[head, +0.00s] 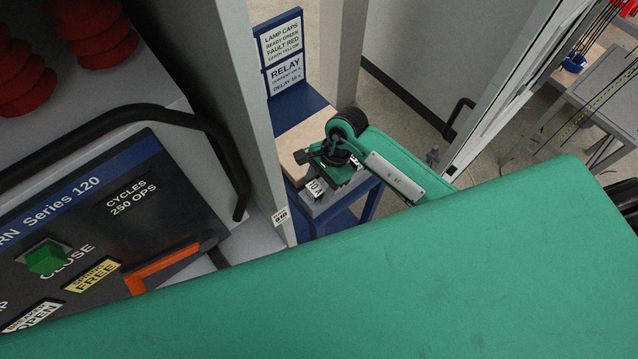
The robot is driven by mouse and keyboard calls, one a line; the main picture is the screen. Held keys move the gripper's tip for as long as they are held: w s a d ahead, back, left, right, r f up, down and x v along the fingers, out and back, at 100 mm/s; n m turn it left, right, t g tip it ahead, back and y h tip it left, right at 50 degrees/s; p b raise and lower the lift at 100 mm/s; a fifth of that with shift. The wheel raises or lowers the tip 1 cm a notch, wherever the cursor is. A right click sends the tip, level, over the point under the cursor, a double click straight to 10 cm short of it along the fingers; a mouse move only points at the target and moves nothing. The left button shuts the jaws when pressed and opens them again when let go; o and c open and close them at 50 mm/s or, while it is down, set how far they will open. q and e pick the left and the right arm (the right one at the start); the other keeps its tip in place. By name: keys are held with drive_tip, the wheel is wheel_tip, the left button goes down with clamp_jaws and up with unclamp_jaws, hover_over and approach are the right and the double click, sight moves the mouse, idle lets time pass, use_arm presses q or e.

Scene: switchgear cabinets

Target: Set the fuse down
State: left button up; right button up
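My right gripper (325,163) is at the end of a green arm that comes in from the right, over a small blue stand. Its fingers are small, dark and partly covered by its own body, so I cannot tell whether they are open or shut. I cannot make out a fuse in or beside them. I cannot tell whether gripper and block touch. My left gripper is not in view.
The blue stand (371,203) has a wooden top (294,143) and a label panel behind. A breaker panel (107,220) with a black handle (222,150) is at left, beside a grey cabinet post (237,88). A grey table (603,92) stands far right. A large green surface blocks the lower view.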

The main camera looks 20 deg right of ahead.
drive_tip(key=b+v, duration=0.4)
drive_tip(key=v, duration=0.8)
idle(0.5)
